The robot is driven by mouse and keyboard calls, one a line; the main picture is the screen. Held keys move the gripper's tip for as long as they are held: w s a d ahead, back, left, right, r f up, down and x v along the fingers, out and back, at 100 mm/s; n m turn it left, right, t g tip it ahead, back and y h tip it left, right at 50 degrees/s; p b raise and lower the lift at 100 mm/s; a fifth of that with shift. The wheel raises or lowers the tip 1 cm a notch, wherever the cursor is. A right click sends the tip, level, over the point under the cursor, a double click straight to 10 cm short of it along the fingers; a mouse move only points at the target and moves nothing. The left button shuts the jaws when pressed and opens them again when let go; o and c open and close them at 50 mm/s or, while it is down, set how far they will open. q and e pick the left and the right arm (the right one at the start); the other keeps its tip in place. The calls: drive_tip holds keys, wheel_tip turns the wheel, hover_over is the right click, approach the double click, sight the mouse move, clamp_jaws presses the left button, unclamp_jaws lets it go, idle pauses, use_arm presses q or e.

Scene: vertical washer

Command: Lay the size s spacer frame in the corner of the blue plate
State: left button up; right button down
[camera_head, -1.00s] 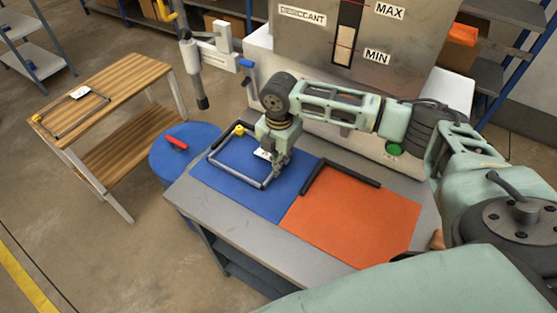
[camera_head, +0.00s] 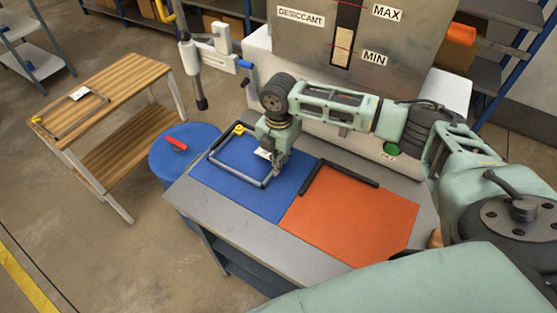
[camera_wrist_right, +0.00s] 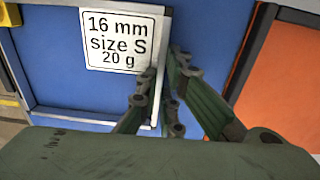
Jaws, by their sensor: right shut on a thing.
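The size S spacer frame (camera_head: 236,178) is a thin grey rectangle with a yellow corner piece and a white label reading "16 mm size S 20 g" (camera_wrist_right: 119,40). It is over the blue plate (camera_head: 245,200), near its far-left corner, roughly lined up with the plate's edges. I cannot tell whether it rests flat or hangs slightly above. My right gripper (camera_head: 274,170) is shut on the frame's right bar, beside the label; its fingers (camera_wrist_right: 160,88) also show in the right wrist view. The gripper hides part of that bar. My left gripper is not in view.
An orange plate (camera_head: 350,215) with a dark L-shaped fence (camera_head: 340,174) lies right of the blue plate on the grey table (camera_head: 240,232). Another frame (camera_head: 85,119) lies on the wooden table. A blue drum (camera_head: 190,158) with a red handle stands at left; the desiccant machine stands behind.

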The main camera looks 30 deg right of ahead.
drive_tip(key=shift+w+d+r, duration=0.1)
drive_tip(key=shift+w+d, duration=0.05)
drive_tip(key=shift+w, duration=0.4)
idle(0.4)
drive_tip(key=c, duration=1.8)
unclamp_jaws()
drive_tip(key=shift+c, duration=0.2)
wheel_tip(320, 180, up, 8)
drive_tip(key=p, duration=0.8)
